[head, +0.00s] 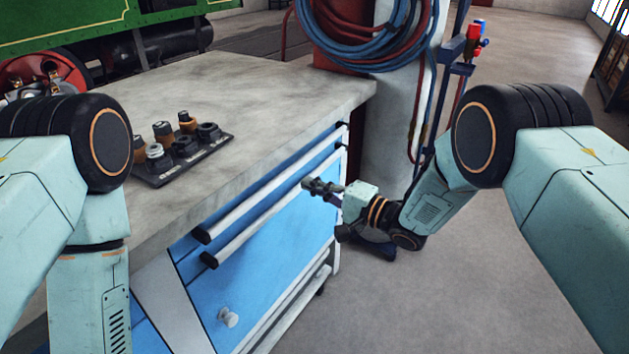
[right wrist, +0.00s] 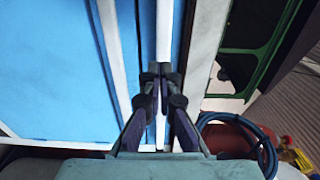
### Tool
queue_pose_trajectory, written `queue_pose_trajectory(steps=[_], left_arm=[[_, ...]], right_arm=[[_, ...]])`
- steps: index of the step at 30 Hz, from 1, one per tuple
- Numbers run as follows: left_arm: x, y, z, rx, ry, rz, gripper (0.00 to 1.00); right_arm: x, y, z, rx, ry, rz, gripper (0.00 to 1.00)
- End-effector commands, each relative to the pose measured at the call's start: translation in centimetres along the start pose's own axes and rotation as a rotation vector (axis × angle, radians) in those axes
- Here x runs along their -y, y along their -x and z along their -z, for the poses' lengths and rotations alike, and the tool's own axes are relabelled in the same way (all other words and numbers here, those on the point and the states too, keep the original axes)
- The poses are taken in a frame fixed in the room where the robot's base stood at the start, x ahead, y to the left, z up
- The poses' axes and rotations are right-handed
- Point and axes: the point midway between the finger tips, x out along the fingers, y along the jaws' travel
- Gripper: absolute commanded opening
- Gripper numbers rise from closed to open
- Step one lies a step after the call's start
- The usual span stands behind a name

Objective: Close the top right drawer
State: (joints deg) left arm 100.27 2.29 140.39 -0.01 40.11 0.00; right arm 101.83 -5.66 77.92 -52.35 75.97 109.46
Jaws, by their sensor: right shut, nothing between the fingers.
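The blue cabinet under the workbench has a top right drawer (head: 290,166) with a long pale handle bar. A second, similar bar (head: 260,226) runs just below it. How far the top drawer stands out from the front is hard to tell. My right gripper (head: 312,184) is at the far end of these bars, in front of the cabinet, with its fingers shut and empty. In the right wrist view the fingertips (right wrist: 156,72) lie over a pale bar (right wrist: 164,30); contact cannot be told. My left gripper is out of view below the left arm.
On the grey bench top (head: 260,100) lies a dark tray with several fittings (head: 182,150). A lower blue door has a round knob (head: 228,318). Blue and red hoses (head: 375,35) hang on a post behind. Floor (head: 440,300) right of the cabinet is clear.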

Motion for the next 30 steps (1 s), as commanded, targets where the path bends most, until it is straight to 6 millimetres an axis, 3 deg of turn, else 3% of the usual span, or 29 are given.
queue_pose_trajectory(steps=[16, 26, 30], left_arm=[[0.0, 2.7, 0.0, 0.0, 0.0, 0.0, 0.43], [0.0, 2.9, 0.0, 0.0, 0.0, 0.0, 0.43], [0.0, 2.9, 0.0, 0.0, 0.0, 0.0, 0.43]], right_arm=[[0.1, 8.4, -0.1, -0.005, -0.002, -0.001, 0.0], [0.0, 9.8, -0.2, -0.001, 0.011, 0.0, 0.0], [-0.6, 9.9, 0.2, -0.016, 0.148, -0.03, 0.0]])
